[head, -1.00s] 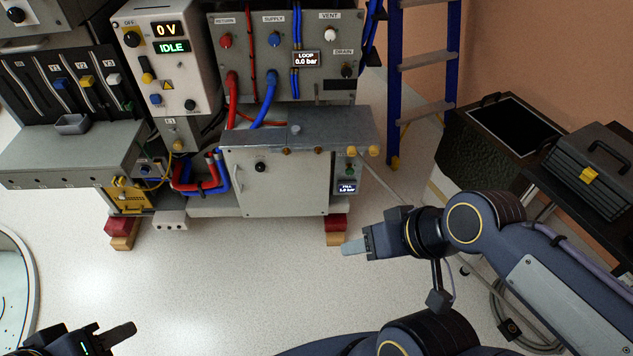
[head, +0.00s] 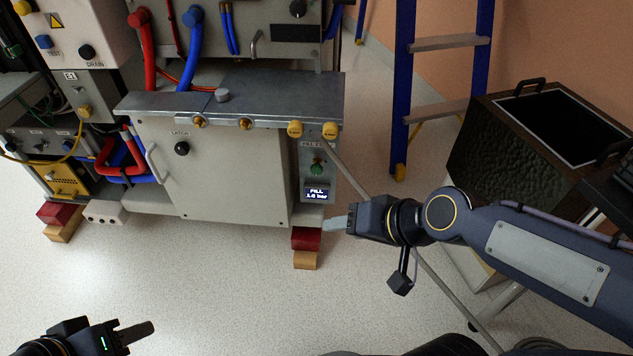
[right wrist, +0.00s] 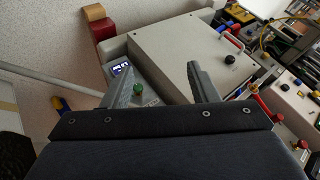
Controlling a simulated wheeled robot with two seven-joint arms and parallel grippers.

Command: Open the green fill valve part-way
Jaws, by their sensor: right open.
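The green fill valve (head: 317,167) is a small round knob on a narrow grey panel (head: 307,150) at the right end of the cabinet. Below it a small lit display (head: 316,193) reads FILL and what looks like 1.0 bar. My right gripper (head: 337,223) is low and to the right of the valve, apart from it. In the right wrist view the gripper (right wrist: 160,86) is open and empty; the green knob (right wrist: 138,89) shows beyond, between the fingers, nearer the left one. My left gripper (head: 138,333) is at the bottom left, far from the valve; its jaw gap is unclear.
A steel shelf (head: 270,97) with yellow knobs (head: 295,129) overhangs the valve. A thin grey pole (head: 350,172) slants down past the panel's right side. A blue ladder (head: 402,90) and a dark open box (head: 540,130) stand right. The floor (head: 220,280) in front is clear.

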